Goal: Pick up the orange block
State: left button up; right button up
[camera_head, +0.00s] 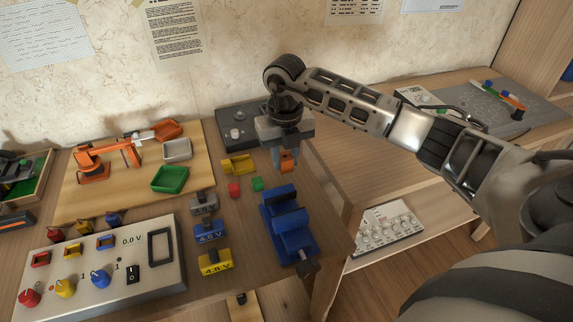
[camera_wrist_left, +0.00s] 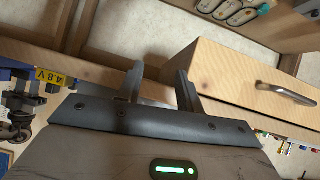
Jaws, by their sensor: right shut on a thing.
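The orange block (camera_head: 287,163) is small and sits between the fingertips of my right gripper (camera_head: 285,165) in the head view. My right gripper points down and is shut on the block, its fingers covering part of it. The block appears above the tabletop, behind the blue vise; the exact height is hard to tell. My left gripper (camera_wrist_left: 157,78) shows only in the left wrist view. Its two fingers are apart with nothing between them.
A red block (camera_head: 234,190) and a green block (camera_head: 257,184) lie near a yellow holder (camera_head: 238,164). The blue vise (camera_head: 288,222) stands near the table's right edge. A control panel (camera_head: 105,266) and a board with a small orange arm (camera_head: 125,150) fill the left.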

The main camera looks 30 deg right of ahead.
jog(key=s+a+r, duration=0.6)
jog(key=a+r, duration=0.3)
jog(key=a, duration=0.3)
jog(key=s+m, duration=0.1)
jog(key=m, duration=1)
jog(key=s+d+f+m, duration=0.1)
jog(key=m, duration=1)
jog(key=s+f+m, duration=0.1)
jog(key=m, duration=1)
jog(key=shift+d+f, duration=0.15)
jog(key=shift+d, duration=0.15)
jog(key=shift+a, duration=0.1)
